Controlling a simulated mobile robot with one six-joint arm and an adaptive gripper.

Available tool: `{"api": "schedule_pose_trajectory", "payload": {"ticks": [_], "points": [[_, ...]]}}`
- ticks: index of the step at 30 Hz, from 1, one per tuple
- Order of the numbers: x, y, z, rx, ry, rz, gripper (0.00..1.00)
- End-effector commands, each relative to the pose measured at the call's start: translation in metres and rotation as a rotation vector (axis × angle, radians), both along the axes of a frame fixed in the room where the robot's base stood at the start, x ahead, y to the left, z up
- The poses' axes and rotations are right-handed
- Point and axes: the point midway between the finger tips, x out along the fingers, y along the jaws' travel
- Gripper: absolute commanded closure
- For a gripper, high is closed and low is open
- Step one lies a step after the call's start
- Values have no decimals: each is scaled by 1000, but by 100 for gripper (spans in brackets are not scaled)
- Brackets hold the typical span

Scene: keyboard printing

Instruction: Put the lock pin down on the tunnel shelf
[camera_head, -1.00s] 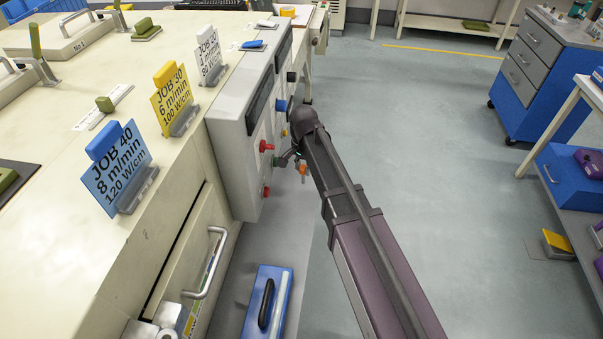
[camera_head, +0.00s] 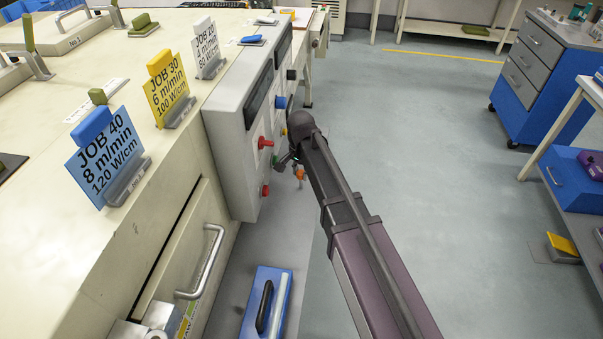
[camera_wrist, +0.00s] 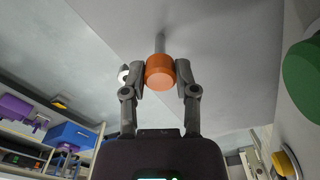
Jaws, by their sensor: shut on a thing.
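The lock pin has an orange head (camera_wrist: 159,72) and a grey shaft that points away from my gripper in the wrist view. In the head view its orange part (camera_head: 300,174) shows small below my gripper (camera_head: 293,162). My gripper, also in the wrist view (camera_wrist: 161,80), is shut on the orange head, one finger on each side. It holds the pin in the air beside the front of the grey control panel (camera_head: 231,150). I cannot identify the tunnel shelf for certain in these views.
The panel carries red knobs (camera_head: 264,143) close to my gripper. Below are a drawer handle (camera_head: 207,262) and a blue case (camera_head: 266,302). Job cards (camera_head: 108,160) stand on the cream machine top. The grey floor to the right is clear up to a blue cabinet (camera_head: 520,100).

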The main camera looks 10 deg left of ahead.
Motion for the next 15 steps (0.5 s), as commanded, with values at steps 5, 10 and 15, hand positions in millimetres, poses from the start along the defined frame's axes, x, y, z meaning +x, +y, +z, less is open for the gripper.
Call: {"api": "schedule_pose_trajectory", "payload": {"ticks": [5, 10, 15], "points": [[0, 0, -4, 0, 0, 0, 100], [0, 0, -3, 0, 0, 0, 27], [0, 0, -3, 0, 0, 0, 27]]}}
